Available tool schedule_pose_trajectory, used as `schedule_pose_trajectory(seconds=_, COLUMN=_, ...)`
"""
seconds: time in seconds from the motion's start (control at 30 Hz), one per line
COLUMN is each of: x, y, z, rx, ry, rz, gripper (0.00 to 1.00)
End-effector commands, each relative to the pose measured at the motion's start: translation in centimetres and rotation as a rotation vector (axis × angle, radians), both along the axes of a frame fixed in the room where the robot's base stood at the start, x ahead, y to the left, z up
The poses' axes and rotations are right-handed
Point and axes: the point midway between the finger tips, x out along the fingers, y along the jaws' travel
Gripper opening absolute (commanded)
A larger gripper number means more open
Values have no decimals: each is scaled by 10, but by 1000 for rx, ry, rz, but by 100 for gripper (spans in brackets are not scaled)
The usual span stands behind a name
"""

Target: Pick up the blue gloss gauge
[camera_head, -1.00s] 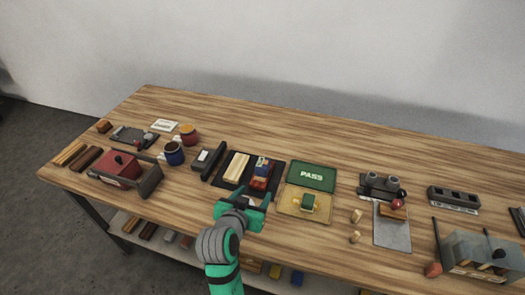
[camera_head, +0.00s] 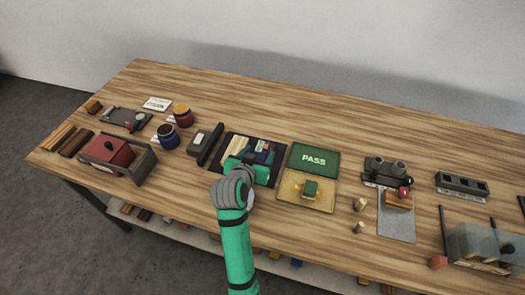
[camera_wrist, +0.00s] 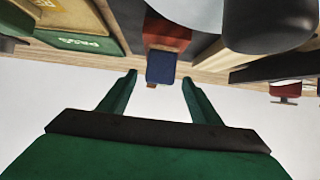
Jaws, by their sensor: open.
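The blue block that looks like the gloss gauge (camera_wrist: 161,68) shows in the wrist view against a red block (camera_wrist: 165,34), centred ahead of the fingertips. In the wrist view my gripper (camera_wrist: 160,82) is open, with one green finger to each side and nothing held. I cannot tell whether the block lies between the fingertips or just beyond them. My gripper hides part of the tray and the red block in the head view.
Cream bars lie on the tray's left side. A black upright block (camera_head: 210,144) stands left of the tray. The green PASS mat (camera_head: 314,172) and yellow mat (camera_head: 293,202) lie to the right. Bare tabletop (camera_head: 270,112) is behind the tray.

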Motion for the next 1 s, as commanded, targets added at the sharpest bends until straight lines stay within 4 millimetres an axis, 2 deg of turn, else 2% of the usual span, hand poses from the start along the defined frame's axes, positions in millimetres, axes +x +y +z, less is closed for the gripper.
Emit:
schedule_pose_trajectory(seconds=0.3, x=34, y=-11, z=-20, rx=0, ry=1, rz=-1, gripper=58)
schedule_pose_trajectory(seconds=0.6, x=37, y=-13, z=-22, rx=0, ry=0, rz=0, gripper=58)
schedule_pose_trajectory(seconds=0.67, x=37, y=-13, z=-22, rx=0, ry=0, rz=0, gripper=46)
schedule_pose_trajectory(seconds=0.83, x=37, y=-13, z=-22, rx=0, ry=1, rz=0, gripper=5)
schedule_pose_trajectory(seconds=0.9, x=37, y=-13, z=-21, rx=0, ry=-1, rz=0, gripper=0)
schedule_pose_trajectory(seconds=1.0, x=37, y=-13, z=-21, rx=0, ry=-1, rz=0, gripper=0)
